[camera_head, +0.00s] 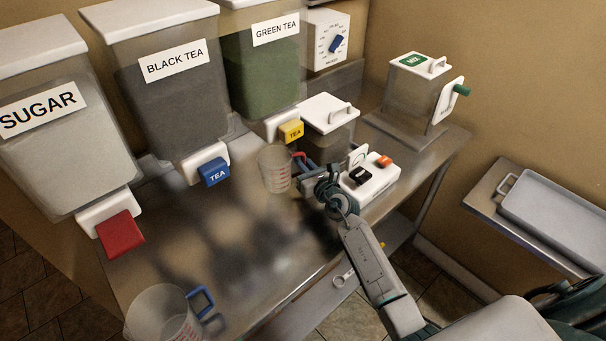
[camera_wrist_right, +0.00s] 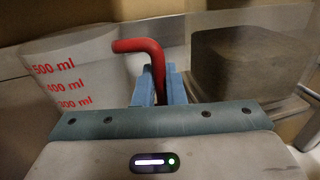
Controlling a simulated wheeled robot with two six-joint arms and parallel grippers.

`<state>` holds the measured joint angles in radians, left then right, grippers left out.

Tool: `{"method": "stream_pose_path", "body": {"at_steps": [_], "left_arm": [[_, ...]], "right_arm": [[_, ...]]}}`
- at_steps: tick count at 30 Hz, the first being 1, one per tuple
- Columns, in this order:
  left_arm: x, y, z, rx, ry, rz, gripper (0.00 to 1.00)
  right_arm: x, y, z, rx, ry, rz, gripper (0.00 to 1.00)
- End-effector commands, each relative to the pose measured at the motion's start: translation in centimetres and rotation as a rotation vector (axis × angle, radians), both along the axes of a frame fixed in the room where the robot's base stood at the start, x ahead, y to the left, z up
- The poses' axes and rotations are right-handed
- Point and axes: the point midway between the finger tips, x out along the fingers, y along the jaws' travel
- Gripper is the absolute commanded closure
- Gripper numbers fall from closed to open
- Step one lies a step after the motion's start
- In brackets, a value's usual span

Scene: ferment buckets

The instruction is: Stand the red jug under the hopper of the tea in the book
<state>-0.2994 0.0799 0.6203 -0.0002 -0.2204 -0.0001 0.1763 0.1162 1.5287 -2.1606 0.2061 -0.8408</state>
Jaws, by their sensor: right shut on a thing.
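The red jug (camera_head: 273,172) is a clear measuring jug with red marks and a red handle. It appears upright, just in front of and below the yellow TEA tap (camera_head: 290,131) of the GREEN TEA hopper (camera_head: 262,75). I cannot tell whether its base touches the counter. My right gripper (camera_head: 308,168) is shut on its red handle; in the right wrist view the handle (camera_wrist_right: 152,62) sits between the blue fingers, with the jug wall (camera_wrist_right: 75,55) at left. The BLACK TEA hopper (camera_head: 172,90) with a blue TEA tap (camera_head: 214,171) stands left of it. No book is discernible. My left gripper is out of view.
The SUGAR hopper (camera_head: 55,145) has a red tap (camera_head: 121,233). A blue-handled jug (camera_head: 162,318) stands at the counter's near left. A lidded clear container (camera_head: 328,122) and a white device with buttons (camera_head: 372,182) are close to my right gripper. The middle counter (camera_head: 225,245) is clear.

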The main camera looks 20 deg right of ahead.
Motion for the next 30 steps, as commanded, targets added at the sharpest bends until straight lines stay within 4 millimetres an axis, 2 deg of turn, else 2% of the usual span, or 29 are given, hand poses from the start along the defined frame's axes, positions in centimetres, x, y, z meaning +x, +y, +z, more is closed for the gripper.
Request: {"method": "stream_pose_path", "body": {"at_steps": [2, 10, 24, 25, 27, 30], "left_arm": [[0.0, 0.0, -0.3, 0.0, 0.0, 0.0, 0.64], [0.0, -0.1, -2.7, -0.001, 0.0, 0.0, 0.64], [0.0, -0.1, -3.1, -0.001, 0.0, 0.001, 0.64], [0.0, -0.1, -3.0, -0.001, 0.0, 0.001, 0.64], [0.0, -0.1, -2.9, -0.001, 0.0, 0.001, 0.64], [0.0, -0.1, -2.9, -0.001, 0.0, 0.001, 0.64]], "right_arm": [[0.4, 0.0, -0.2, 0.001, 0.0, 0.0, 1.0], [0.4, 0.0, -3.5, 0.001, 0.0, 0.0, 1.0], [0.4, 0.0, -4.1, 0.0, 0.0, 0.0, 1.0], [0.4, 0.0, -3.9, 0.0, 0.0, 0.0, 0.84], [0.4, 0.0, -3.9, 0.0, 0.001, 0.0, 0.7], [0.4, 0.0, -3.9, 0.0, 0.001, 0.0, 0.68]]}}
